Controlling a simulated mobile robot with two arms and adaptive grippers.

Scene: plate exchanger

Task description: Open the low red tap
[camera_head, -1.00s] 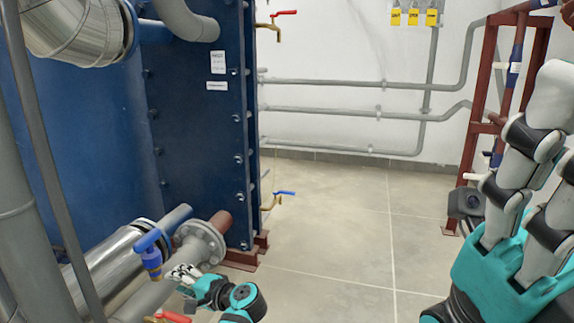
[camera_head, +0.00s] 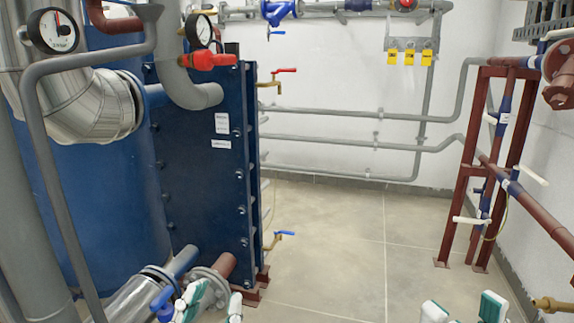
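The low red tap is not clearly in view; the lower left pipes are cut off by the bottom edge. My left gripper (camera_head: 205,302) shows only in part at the lower left, as teal and white pieces. It is close to the blue tap handle (camera_head: 163,300) in the picture; I cannot tell if they touch. Its opening is unclear. Teal and white parts on my right side (camera_head: 464,309) show at the bottom edge, mostly cut off. A higher brass tap with a red handle (camera_head: 286,71) sits beside the blue plate exchanger (camera_head: 200,150).
A large red handle (camera_head: 208,61) is near the gauges. A brass tap with a blue handle (camera_head: 284,234) sticks out low beside the exchanger. A red-brown pipe frame (camera_head: 463,200) stands at the right. The tiled floor (camera_head: 340,235) between is clear.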

